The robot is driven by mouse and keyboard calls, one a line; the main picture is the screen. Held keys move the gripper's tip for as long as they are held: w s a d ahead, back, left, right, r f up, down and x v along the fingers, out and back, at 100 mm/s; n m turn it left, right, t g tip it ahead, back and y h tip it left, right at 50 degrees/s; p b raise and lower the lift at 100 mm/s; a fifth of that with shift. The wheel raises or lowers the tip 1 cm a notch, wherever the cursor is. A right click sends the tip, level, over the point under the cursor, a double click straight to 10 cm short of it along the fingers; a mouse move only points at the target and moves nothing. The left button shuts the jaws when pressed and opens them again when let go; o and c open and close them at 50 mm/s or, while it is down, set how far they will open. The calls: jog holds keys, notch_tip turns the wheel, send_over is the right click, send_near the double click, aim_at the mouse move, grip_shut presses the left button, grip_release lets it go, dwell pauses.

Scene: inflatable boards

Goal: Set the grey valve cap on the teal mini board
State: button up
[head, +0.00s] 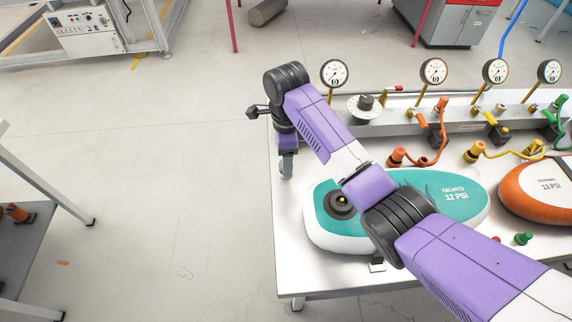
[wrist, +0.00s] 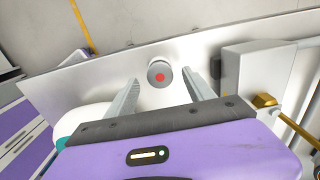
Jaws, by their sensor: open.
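The grey valve cap (wrist: 159,74), a short cylinder with a red dot on top, stands on the white table in the wrist view. My gripper (head: 287,167) is open over the table's left end in the head view. In the wrist view its two fingers lie left and right of the cap, with gaps to both; I cannot tell how far above it they are. I cannot make out the cap in the head view. The teal mini board (head: 455,207), marked 12 PSI, lies to the right, with a dark round valve at its left end; my arm crosses over it.
An orange board (head: 535,192) lies right of the teal one. A manifold with gauges (head: 434,71) and orange, yellow and green hoses runs along the back. A green cap (head: 523,239) and a red cap (head: 497,239) stand at the front. The table's left edge is close to my gripper.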

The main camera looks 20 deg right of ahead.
jog(key=shift+f, duration=0.8)
jog(key=shift+c, duration=0.4)
grip_shut()
